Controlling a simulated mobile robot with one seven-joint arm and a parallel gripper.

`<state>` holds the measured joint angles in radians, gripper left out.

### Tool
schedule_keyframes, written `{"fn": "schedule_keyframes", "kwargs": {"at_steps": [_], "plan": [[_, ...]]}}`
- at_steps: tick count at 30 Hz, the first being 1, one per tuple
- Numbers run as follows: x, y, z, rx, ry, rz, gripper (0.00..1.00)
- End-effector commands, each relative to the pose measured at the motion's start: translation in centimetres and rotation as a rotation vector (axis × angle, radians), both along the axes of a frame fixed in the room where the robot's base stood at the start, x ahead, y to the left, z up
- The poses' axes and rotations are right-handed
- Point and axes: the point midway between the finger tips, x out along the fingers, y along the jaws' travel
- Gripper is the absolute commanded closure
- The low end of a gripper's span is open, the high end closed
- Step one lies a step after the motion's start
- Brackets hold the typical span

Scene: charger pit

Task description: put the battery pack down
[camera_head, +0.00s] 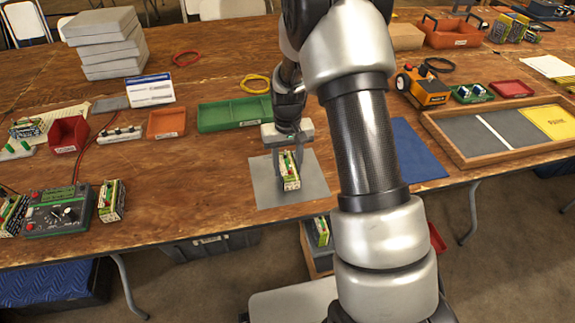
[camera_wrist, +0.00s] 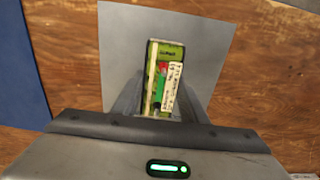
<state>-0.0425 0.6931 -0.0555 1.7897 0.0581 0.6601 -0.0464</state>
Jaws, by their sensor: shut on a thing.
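The battery pack (camera_head: 290,172) is a small green and cream block with a red and a green part on top. My gripper (camera_head: 288,168) is shut on it, with one finger on each side, over the grey mat (camera_head: 262,192). In the wrist view the pack (camera_wrist: 155,85) shows between the fingers with a white label, and the grey mat (camera_wrist: 125,45) lies behind it. The pack looks upright. I cannot tell whether its underside touches the mat.
Left of the mat are a similar pack (camera_head: 112,200) and a dark green meter box (camera_head: 60,211). A green tray (camera_head: 233,115) lies behind. A blue mat (camera_head: 416,152) and a wood-framed tray (camera_head: 470,160) are to the right. Bare table lies left of the mat.

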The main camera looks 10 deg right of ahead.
Motion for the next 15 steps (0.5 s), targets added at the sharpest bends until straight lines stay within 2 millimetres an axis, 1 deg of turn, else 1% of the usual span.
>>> {"fn": "schedule_keyframes", "kwargs": {"at_steps": [3, 4, 6, 7, 15], "plan": [[0.08, 0.00, -0.32, 0.000, -0.002, 0.000, 1.00], [0.00, 0.00, -0.33, 0.000, 0.000, 0.000, 0.58], [-0.01, 0.00, -0.29, 0.000, 0.000, 0.000, 0.46], [-0.01, 0.00, -0.29, 0.000, 0.000, 0.000, 0.43], [-0.01, 0.00, -0.22, 0.000, 0.000, 0.000, 0.43]]}}
